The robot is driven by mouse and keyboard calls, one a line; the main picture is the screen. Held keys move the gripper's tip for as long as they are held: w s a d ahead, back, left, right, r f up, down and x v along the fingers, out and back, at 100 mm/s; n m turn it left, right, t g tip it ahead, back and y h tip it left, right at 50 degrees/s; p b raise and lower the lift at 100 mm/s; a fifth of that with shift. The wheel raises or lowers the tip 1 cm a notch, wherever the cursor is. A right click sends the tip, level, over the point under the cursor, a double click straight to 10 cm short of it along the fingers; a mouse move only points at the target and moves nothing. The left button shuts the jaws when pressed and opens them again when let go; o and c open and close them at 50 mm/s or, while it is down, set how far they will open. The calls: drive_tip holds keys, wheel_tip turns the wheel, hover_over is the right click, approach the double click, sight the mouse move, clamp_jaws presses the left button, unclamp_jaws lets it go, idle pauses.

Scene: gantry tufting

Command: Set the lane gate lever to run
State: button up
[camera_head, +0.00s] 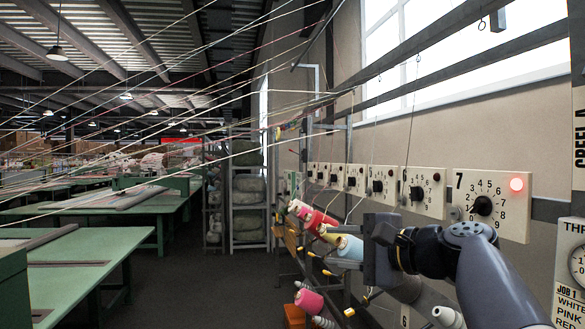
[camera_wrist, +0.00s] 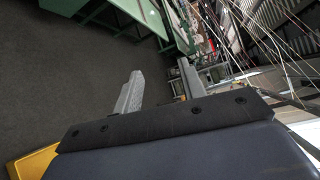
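In the wrist view my gripper (camera_wrist: 160,70) has its two grey fingers apart, with nothing held between them. In the head view my arm reaches in from the lower right, and the dark gripper body is beside a light blue yarn cone (camera_head: 350,247). The fingers are hard to make out there. No part can be told for sure as the lane gate lever. My arm covers the area below this panel.
More dial panels (camera_head: 423,190) line the wall to the left. Pink cones (camera_head: 309,301) and yellow-tipped rods (camera_head: 349,312) stand low near the arm. Threads cross overhead. Green tables (camera_head: 70,265) are at left, with clear dark floor (camera_head: 210,285) between.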

drive_tip(key=s+r+n, duration=0.2)
drive_tip(key=r, duration=0.2)
drive_tip(key=s+r+n+t+y+p, duration=0.1)
drive_tip(key=r+n, duration=0.2)
drive_tip(key=r, duration=0.2)
drive_tip(key=s+r+n+t, duration=0.1)
drive_tip(key=s+r+n, duration=0.1)
drive_tip(key=r+n, duration=0.1)
drive_tip(key=shift+s+a+r+y, duration=0.1)
drive_tip(key=shift+s+r+y, duration=0.1)
drive_tip(key=shift+r, duration=0.25)
drive_tip(key=shift+s+a+r+y, duration=0.1)
drive_tip(key=shift+r+y, duration=0.1)
drive_tip(key=shift+r, duration=0.25)
drive_tip(key=c, duration=0.4)
drive_tip(key=s+r+n, duration=0.2)
drive_tip(key=s+r+n+t+y+p, duration=0.1)
drive_tip(key=r+n, duration=0.1)
drive_tip(key=r, duration=0.1)
drive_tip(key=s+a+r+n, duration=0.1)
drive_tip(key=s+r+n, duration=0.1)
drive_tip(key=r, duration=0.1)
drive_tip(key=shift+s+r+t+y, duration=0.2)
drive_tip(key=shift+s+t+y, duration=0.1)
clamp_jaws()
drive_tip(key=shift+s+r+n, duration=0.25)
drive_tip(key=shift+r+n, duration=0.1)
drive_tip(key=shift+n, duration=0.25)
